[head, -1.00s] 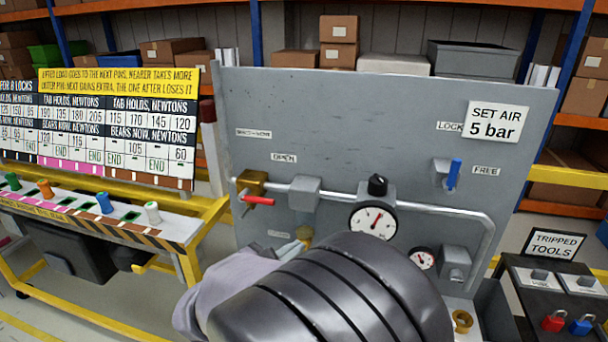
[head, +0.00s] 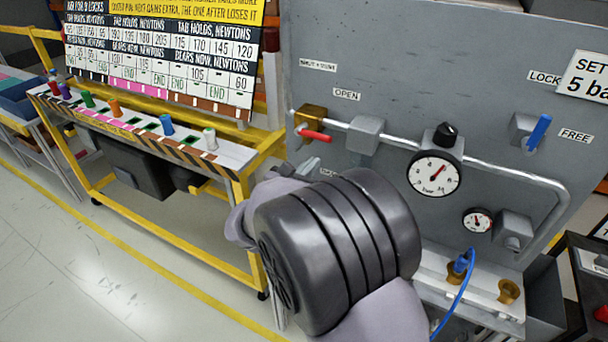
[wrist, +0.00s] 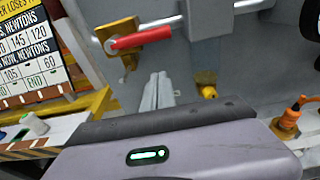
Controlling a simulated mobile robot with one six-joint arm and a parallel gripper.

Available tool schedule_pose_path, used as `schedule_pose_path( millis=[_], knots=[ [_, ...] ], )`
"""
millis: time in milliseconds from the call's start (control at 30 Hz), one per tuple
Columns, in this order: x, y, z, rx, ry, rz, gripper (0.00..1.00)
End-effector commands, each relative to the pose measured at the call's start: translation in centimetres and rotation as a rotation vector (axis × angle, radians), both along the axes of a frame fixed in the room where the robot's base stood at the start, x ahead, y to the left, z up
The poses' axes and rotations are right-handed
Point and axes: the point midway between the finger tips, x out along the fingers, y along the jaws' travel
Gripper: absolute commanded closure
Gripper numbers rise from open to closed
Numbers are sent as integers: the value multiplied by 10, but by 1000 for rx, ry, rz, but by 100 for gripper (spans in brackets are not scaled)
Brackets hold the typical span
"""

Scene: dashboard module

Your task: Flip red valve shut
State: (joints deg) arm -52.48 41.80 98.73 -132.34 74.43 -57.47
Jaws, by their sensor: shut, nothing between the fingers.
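The red valve has a red lever (head: 314,135) on a brass body (head: 312,115) at the left end of the panel's pipe, below the OPEN label. The lever points right, roughly along the pipe. In the wrist view, the red lever (wrist: 140,38) is above the fingers and the brass body (wrist: 118,40) is at upper left. My gripper (head: 308,166) is just below the lever in the head view, apart from it as far as I can tell. In the wrist view, my gripper (wrist: 159,82) has its fingers together, with nothing between them.
A pressure gauge (head: 434,175) with a black knob (head: 445,134) sits right of the valve. A blue lever (head: 539,132) is farther right. A blue hose (head: 458,300) hangs below. A yellow-framed bench (head: 150,140) stands left. The wrist view shows an orange connector (wrist: 291,115).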

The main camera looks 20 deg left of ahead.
Motion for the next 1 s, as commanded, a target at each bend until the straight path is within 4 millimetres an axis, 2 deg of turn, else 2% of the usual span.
schedule_pose_path(
  millis=[167, 200, 300, 433, 1000],
  knots=[
    [38, -4, -8, 1, -1, -2, 100],
    [33, -2, 4, 3, -3, 2, 100],
    [29, -2, 20, 2, -3, 1, 100],
    [27, -2, 32, 1, -1, 0, 100],
    [26, -3, 39, -26, 2, 0, 100]
  ],
)
